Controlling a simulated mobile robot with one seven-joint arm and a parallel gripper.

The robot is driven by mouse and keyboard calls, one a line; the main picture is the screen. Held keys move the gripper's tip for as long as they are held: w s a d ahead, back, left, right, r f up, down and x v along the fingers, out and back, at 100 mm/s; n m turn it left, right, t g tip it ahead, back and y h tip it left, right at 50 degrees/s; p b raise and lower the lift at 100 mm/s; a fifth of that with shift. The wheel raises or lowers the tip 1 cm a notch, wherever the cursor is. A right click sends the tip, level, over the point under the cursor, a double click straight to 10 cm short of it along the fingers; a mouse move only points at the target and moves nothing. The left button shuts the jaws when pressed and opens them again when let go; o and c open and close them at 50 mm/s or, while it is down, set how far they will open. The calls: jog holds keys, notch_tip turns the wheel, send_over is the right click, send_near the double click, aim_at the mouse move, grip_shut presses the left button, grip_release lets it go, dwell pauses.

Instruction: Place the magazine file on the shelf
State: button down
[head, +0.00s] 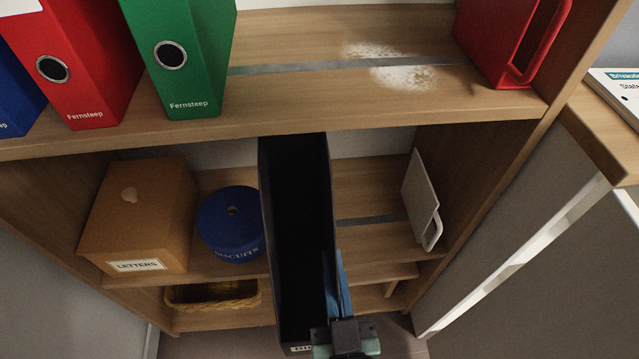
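The black magazine file (275,230) is an open-topped, narrow box in the middle of the head view. It is in front of the shelf unit, overlapping its middle shelf (375,245) in the picture. A small pale label shows at its near end. My gripper (336,275) is at the near right of the file, with its two blue fingers on either side of the file's right wall. It looks shut on that wall. I cannot see the file's underside or whether it touches the shelf.
On the middle shelf, a brown LETTERS box (140,215) and a blue biscuit tin (230,225) stand left, a white tray-like object (420,200) leans right. A basket (210,295) sits below.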

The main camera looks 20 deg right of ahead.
aim_at(328, 245)
jog(key=p+x, duration=0.5)
jog(key=x, duration=1.2)
jog(key=shift+w+r, duration=0.1)
jog(key=shift+w, duration=0.2)
notch_tip(328, 245, down, 4)
jog(key=b, duration=0.3)
jog(key=shift+r, duration=0.15)
jog(key=shift+f+b, duration=0.25)
jog(key=shift+b, duration=0.15)
jog(key=c, duration=1.1)
grip_release()
jog(key=shift+o, duration=0.2)
jog(key=shift+r, duration=0.15)
jog(key=shift+s, duration=0.15)
jog(key=b+v, duration=0.1)
jog(key=v, duration=1)
jog(key=shift+s+r, duration=0.1)
jog(key=shift+s, duration=0.2)
jog(key=shift+s+a, duration=0.1)
